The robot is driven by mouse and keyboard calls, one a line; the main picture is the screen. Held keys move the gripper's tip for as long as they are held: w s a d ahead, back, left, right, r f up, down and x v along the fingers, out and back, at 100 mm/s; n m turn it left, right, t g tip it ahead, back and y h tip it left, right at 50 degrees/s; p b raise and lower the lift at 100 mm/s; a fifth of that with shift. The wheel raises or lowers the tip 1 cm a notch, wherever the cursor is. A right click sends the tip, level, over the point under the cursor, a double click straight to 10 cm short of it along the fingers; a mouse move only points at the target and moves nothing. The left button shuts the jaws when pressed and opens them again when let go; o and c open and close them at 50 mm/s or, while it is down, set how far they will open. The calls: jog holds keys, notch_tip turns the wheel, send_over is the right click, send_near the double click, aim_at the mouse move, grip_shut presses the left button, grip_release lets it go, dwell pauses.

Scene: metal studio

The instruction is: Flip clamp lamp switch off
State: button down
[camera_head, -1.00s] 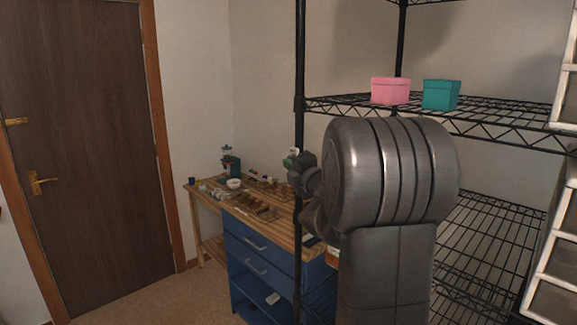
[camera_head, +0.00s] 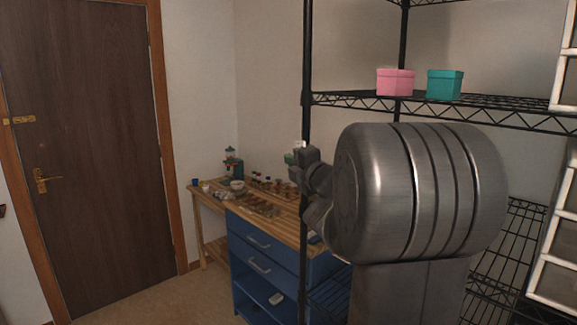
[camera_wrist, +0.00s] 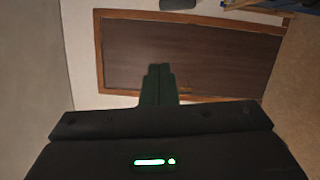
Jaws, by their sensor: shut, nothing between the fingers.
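No clamp lamp or switch can be made out in either view. My gripper (camera_wrist: 158,72) shows in the wrist view with its two dark fingers together, shut and empty. The fingers point toward the brown door, which appears sideways and well beyond them. In the head view my large grey arm covers much of the right half, and the gripper's fingers cannot be made out there.
A brown door (camera_head: 85,150) stands at left. A wooden workbench (camera_head: 215,201) with small items and blue drawers (camera_head: 262,252) is behind a black wire shelf (camera_head: 305,100). A pink box (camera_head: 396,82) and a teal box (camera_head: 444,84) sit on the shelf. Floor shows before the door.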

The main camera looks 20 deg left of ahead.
jog(key=v, duration=0.6)
jog(key=shift+w+d+b, duration=0.15)
jog(key=shift+d+b, duration=0.3)
jog(key=shift+f, duration=0.1)
